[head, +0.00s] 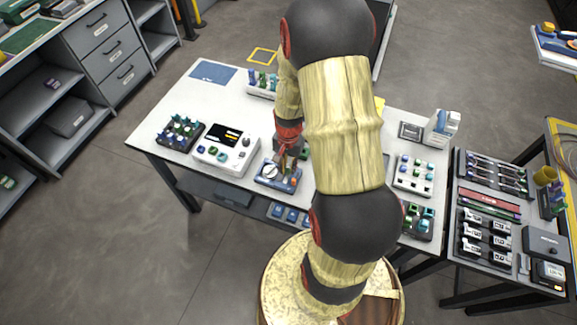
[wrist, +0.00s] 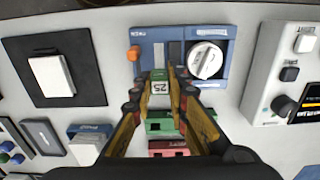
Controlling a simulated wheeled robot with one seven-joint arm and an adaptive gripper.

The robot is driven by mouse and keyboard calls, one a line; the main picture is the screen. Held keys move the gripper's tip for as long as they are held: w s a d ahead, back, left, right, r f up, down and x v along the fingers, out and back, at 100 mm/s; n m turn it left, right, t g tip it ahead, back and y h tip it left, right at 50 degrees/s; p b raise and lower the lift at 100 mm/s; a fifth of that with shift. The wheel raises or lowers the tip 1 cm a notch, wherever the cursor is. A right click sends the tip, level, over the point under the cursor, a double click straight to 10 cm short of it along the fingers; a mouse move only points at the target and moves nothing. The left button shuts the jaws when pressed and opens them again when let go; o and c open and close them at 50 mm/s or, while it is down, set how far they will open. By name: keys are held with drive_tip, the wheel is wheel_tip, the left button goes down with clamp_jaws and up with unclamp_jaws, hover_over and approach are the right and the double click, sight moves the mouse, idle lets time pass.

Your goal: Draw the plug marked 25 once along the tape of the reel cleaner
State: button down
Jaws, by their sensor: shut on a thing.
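The reel cleaner (wrist: 218,38) is a blue box with a round white knob, at the top middle of the wrist view. It also shows in the head view (head: 265,181), on the white table below my gripper. My gripper (wrist: 162,92) is shut on the plug marked 25 (wrist: 160,88), whose white label faces the wrist camera between the fingers. The plug's far end is at the cleaner's near edge, by the tape slot; I cannot tell whether it touches the tape. In the head view my gripper (head: 290,150) hides the plug.
A white device with a screen (head: 227,150) stands close left of the cleaner in the head view. A dark tray of plugs (head: 180,133) is further left. Green (wrist: 163,124) and reddish (wrist: 168,148) parts show below the fingers. A black pad (wrist: 90,90) lies to one side.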

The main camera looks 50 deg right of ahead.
drive_tip(key=shift+s+a+p, duration=0.25)
drive_tip(key=shift+s+a, duration=0.1)
drive_tip(key=shift+a, duration=0.4)
drive_tip(key=shift+s+a+p, duration=0.25)
drive_tip(key=shift+s+a, duration=0.05)
drive_tip(key=shift+a, duration=0.45)
idle(1.0)
drive_tip(key=shift+r+p, duration=1.8)
drive_tip(key=shift+r, duration=0.45)
